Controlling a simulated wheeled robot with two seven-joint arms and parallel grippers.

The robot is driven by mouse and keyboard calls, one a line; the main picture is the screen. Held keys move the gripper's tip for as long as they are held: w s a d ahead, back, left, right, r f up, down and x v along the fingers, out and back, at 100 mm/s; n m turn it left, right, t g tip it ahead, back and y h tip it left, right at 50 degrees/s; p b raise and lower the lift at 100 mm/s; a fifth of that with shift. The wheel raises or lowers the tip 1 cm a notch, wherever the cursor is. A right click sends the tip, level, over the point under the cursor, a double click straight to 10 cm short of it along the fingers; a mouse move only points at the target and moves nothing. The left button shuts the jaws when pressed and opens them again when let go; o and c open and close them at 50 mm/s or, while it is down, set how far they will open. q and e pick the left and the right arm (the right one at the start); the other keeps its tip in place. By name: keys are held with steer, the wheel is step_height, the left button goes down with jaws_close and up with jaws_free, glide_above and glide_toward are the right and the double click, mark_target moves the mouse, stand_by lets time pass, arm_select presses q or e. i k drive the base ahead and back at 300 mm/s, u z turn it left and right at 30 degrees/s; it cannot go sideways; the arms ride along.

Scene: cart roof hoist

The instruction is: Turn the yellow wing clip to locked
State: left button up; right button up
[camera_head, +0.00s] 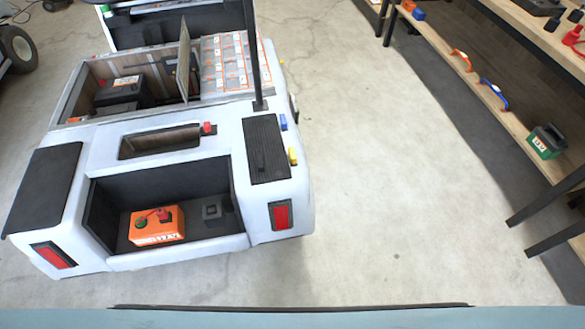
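A small yellow clip (293,156) sits on the right side edge of the white cart (218,134), beside the black ribbed panel (262,148). It is too small to tell which way its wing is turned. A blue clip (283,122) sits farther forward on the same edge, and a red one (208,128) is by the slot in the middle. Neither of my grippers shows in the head view.
An orange box (157,226) lies in the cart's rear recess. A black post (252,50) rises from the cart. A shelf with handles and a green box (546,141) stands at right. The floor (390,180) between is clear.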

mark_target(291, 151)
steer(key=u, duration=0.9)
steer(key=i, duration=0.7)
steer(key=z, duration=0.4)
